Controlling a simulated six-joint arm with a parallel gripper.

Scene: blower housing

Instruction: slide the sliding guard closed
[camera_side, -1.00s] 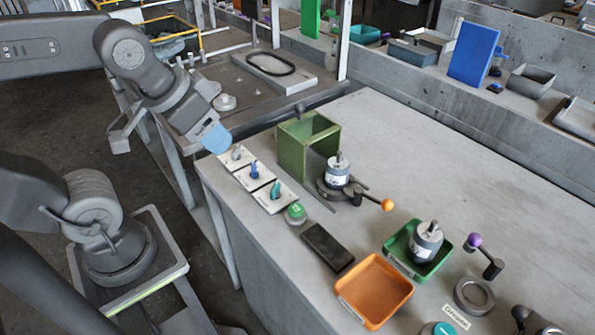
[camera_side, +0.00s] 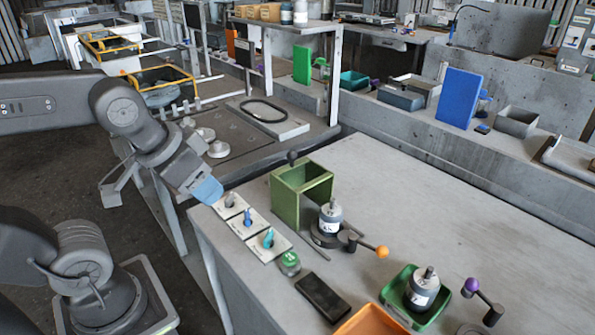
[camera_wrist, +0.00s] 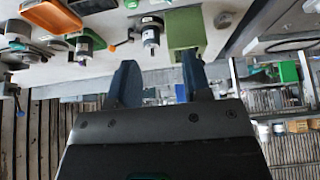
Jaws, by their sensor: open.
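The sliding guard looks to be the green open-ended box (camera_side: 290,205) on the bench, with a dark knob (camera_side: 292,157) at its back. It also shows in the wrist view (camera_wrist: 185,28). A grey motor-like part (camera_side: 330,218) stands upright in a round dark holder just right of the guard, outside it. It shows in the wrist view too (camera_wrist: 150,36). My gripper (camera_side: 208,191) is left of the guard, apart from it, above the bench's left edge. In the wrist view my two fingers (camera_wrist: 160,82) stand apart with nothing between them.
An orange-knobbed lever (camera_side: 381,251) sticks out right of the holder. Small cards with switches (camera_side: 248,224), a green button (camera_side: 289,263) and a dark block (camera_side: 323,297) lie in front. A green tray (camera_side: 392,296) holds another motor. The bench behind is clear.

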